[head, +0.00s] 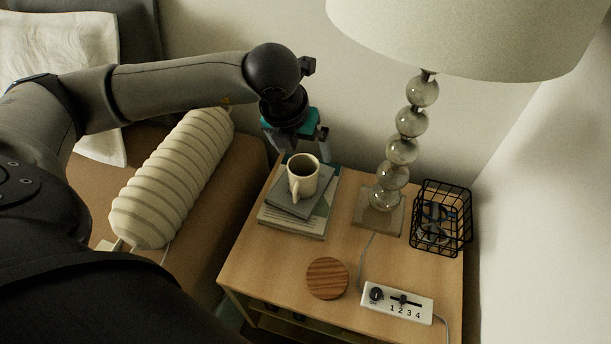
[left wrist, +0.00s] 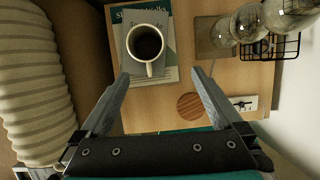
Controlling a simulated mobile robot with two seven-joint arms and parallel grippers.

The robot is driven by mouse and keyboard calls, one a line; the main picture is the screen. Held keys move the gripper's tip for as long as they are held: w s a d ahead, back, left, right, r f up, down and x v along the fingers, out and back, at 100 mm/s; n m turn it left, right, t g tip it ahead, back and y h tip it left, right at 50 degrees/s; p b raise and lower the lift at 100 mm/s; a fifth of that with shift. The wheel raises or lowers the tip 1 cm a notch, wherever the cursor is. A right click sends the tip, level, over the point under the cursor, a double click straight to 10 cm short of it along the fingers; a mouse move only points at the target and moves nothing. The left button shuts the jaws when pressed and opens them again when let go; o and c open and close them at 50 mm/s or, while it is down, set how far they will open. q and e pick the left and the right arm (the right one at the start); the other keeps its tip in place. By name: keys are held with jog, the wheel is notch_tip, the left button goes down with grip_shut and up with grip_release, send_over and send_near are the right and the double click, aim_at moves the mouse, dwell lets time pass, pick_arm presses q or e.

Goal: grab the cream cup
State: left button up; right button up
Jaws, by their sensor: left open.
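The cream cup (head: 303,176) stands upright on a small stack of books (head: 296,222) on the bedside table, with dark contents inside. Its handle points toward the front of the table in the head view. In the left wrist view the cup (left wrist: 146,46) lies beyond the fingertips, roughly between their lines, with its handle toward the gripper. My left gripper (left wrist: 159,78) is open and empty, its two fingers spread wide. In the head view the left gripper (head: 300,145) is just behind the cup, partly hidden. My right gripper is not in view.
A lamp with a glass-ball stem (head: 401,150) stands right of the books. A black wire basket (head: 443,218) is at the table's right edge. A round wooden coaster (head: 327,278) and a white control box (head: 397,302) lie in front. A ribbed cream bolster (head: 172,180) lies left.

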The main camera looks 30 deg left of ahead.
pick_arm(q)
jog(key=a, duration=0.2)
jog(key=y+b, duration=0.1)
jog(key=b, duration=0.2)
send_over(303, 167)
jog(key=s, duration=0.2)
jog(key=f, duration=0.7)
jog(key=shift+d, duration=0.3)
jog(key=shift+b+x, duration=0.5)
jog(key=shift+x, duration=1.3)
jog(key=shift+b+x, duration=0.7)
jog(key=shift+x, duration=1)
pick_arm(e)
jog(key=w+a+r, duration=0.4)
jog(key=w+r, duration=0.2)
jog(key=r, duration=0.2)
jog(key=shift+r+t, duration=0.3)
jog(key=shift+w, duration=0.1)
pick_arm(q)
jog(key=c, duration=1.3)
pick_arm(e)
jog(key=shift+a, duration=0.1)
